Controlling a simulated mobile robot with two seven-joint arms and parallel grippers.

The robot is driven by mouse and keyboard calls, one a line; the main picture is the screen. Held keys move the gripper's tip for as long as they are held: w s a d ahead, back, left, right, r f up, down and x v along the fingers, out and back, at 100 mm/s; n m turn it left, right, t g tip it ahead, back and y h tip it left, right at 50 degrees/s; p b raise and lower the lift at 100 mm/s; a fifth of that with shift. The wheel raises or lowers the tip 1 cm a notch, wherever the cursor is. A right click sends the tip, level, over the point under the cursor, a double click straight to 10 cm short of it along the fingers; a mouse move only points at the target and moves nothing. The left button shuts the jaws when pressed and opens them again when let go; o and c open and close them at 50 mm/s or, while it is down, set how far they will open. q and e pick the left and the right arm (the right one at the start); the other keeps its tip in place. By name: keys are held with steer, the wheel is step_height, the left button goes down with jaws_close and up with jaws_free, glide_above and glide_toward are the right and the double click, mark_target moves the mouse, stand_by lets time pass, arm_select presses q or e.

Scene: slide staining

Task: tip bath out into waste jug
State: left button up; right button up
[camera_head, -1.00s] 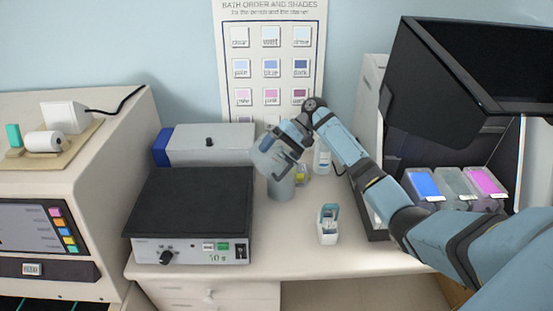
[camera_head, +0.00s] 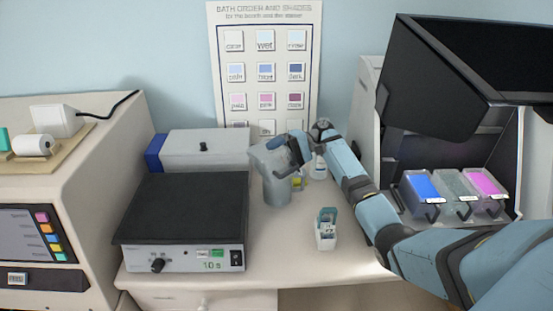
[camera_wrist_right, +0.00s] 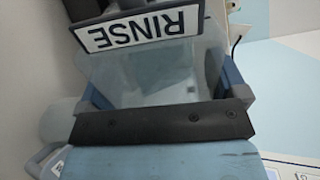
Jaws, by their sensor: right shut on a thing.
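My right gripper (camera_head: 283,151) is shut on a translucent bath (camera_head: 264,158) and holds it tilted over the waste jug. The bath also fills the middle of the right wrist view (camera_wrist_right: 155,75), between the two fingers. Its RINSE label (camera_wrist_right: 140,28) appears upside down there. The waste jug (camera_head: 277,192) is a grey cylinder on the bench, directly below the bath. The bath and gripper partly hide the jug's mouth, and I cannot tell whether liquid is running out. My left gripper is not in view.
A black-topped hotplate (camera_head: 185,215) stands left of the jug. A small white slide holder (camera_head: 326,230) stands at front right. A bottle (camera_head: 318,166) is behind the gripper. Blue (camera_head: 420,187), greyish (camera_head: 454,189) and pink (camera_head: 486,185) baths sit under a black hood (camera_head: 440,80).

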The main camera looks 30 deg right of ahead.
steer(key=shift+d+f+y+b, duration=0.35)
steer(key=shift+f+y, duration=0.1)
steer(key=shift+y, duration=0.15)
steer(key=shift+d+f+y+b, duration=0.1)
steer(key=shift+f+y+b, duration=0.25)
steer(key=shift+y, duration=0.05)
steer(key=shift+r+h+p, duration=0.3)
steer(key=shift+r+p, duration=0.25)
steer(key=shift+p, duration=0.05)
steer(key=shift+r, duration=0.1)
